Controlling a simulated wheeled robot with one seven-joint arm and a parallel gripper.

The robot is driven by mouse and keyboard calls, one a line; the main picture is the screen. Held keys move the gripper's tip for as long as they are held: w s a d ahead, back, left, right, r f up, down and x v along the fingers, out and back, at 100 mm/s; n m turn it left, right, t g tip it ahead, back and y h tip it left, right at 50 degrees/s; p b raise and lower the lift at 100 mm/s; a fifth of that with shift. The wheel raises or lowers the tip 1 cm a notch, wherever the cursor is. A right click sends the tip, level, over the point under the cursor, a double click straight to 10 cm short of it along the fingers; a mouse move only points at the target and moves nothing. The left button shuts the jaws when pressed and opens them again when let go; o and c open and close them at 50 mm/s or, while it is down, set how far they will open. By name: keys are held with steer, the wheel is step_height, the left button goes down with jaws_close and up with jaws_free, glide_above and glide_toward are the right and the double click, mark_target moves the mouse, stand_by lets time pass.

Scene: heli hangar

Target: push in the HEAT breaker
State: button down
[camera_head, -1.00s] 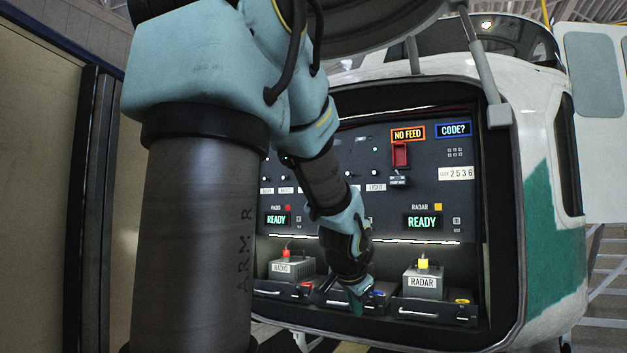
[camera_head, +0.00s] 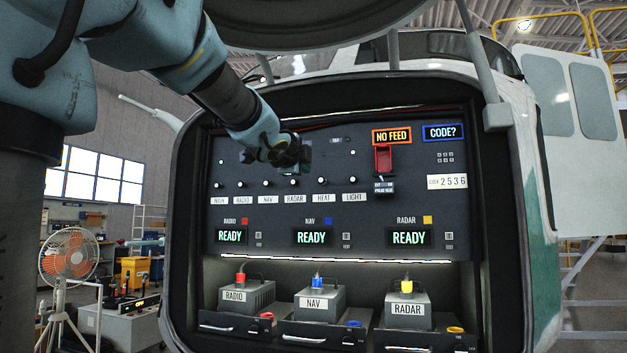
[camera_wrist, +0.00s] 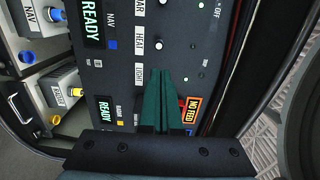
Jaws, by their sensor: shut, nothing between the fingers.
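The HEAT breaker (camera_head: 323,181) is a small light knob above the HEAT label (camera_head: 325,198), in a row on the dark panel. In the wrist view, the HEAT breaker (camera_wrist: 158,44) is a white knob beside its label, just beyond my fingertips. My gripper (camera_head: 304,156) is in front of the panel, above and left of the HEAT breaker in the head view. In the wrist view, my gripper's (camera_wrist: 163,71) green fingers are shut, with nothing between them, and cover the spot beside the LIGHT label (camera_wrist: 139,75). I cannot tell whether they touch the panel.
Similar knobs stand close on both sides of HEAT, including the LIGHT knob (camera_head: 352,182). A red switch (camera_head: 383,158) sits under the lit NO FEED sign (camera_head: 392,136). Three READY displays and the RADIO, NAV and RADAR boxes (camera_head: 407,309) are below. The raised hatch hangs above.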

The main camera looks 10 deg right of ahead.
mark_target(321, 179)
steer(key=shift+w, duration=0.1)
steer(key=x, duration=1.3)
steer(key=shift+w+d, duration=0.25)
steer(key=shift+w, duration=0.05)
